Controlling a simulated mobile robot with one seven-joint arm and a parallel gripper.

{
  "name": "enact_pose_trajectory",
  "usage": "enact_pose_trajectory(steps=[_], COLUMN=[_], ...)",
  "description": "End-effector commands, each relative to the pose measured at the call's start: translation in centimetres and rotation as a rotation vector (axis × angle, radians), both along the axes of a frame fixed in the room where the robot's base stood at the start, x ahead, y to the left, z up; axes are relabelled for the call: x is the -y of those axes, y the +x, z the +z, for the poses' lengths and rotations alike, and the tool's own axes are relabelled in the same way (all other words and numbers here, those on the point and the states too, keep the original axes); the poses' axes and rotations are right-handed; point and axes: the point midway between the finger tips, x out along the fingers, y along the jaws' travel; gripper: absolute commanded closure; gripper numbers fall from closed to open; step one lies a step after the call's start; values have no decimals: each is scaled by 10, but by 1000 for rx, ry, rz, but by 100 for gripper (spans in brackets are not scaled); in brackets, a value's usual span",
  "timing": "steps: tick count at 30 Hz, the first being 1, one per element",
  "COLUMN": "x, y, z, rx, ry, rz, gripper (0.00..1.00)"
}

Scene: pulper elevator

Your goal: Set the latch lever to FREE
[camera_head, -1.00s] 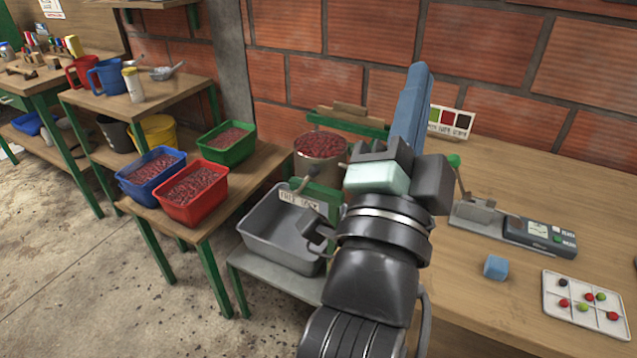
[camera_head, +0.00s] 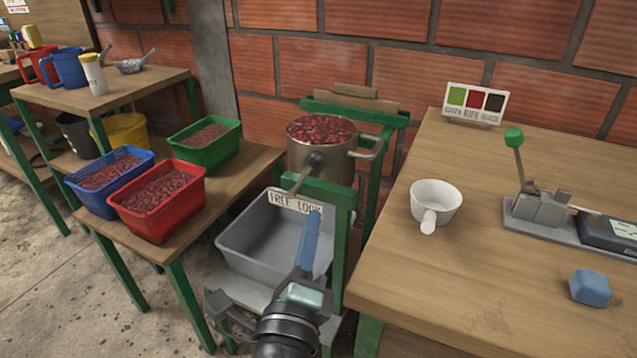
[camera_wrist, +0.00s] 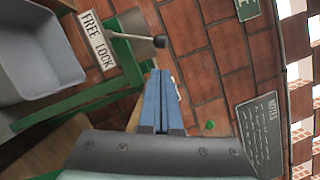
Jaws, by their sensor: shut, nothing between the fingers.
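The latch lever (camera_head: 302,176) is a short metal rod with a dark round knob, above the white FREE LOCK label (camera_head: 295,202) on the green frame. It leans up and right in the head view; I cannot tell which word it is set to. In the wrist view the lever (camera_wrist: 135,38) sticks out rightward from the label (camera_wrist: 97,40), its knob just above my fingertips. My gripper (camera_head: 314,212) has blue fingers, shut and empty. In the head view they overlap the label's LOCK end, below the knob. No contact with the lever is clear.
A grey tub (camera_head: 262,268) sits below the label. A pot of red cherries (camera_head: 345,160) stands behind the lever. Green frame posts (camera_head: 340,250) rise beside my gripper. The table (camera_head: 440,275) at right holds a white cup (camera_head: 436,203) and a blue block (camera_head: 590,288).

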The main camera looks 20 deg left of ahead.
Motion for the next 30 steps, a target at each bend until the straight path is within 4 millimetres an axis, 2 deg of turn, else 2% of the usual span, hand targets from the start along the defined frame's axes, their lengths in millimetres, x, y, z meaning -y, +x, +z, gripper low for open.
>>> enact_pose_trajectory(steps=[11,14,24,30], x=[-1,-4,-17,-23], y=[5,15,67,88], z=[2,3,11,14], rx=[2,3,3,2], ry=[-2,-1,-1,-3], rz=[0,1,0,1], gripper=[100,100,100,100])
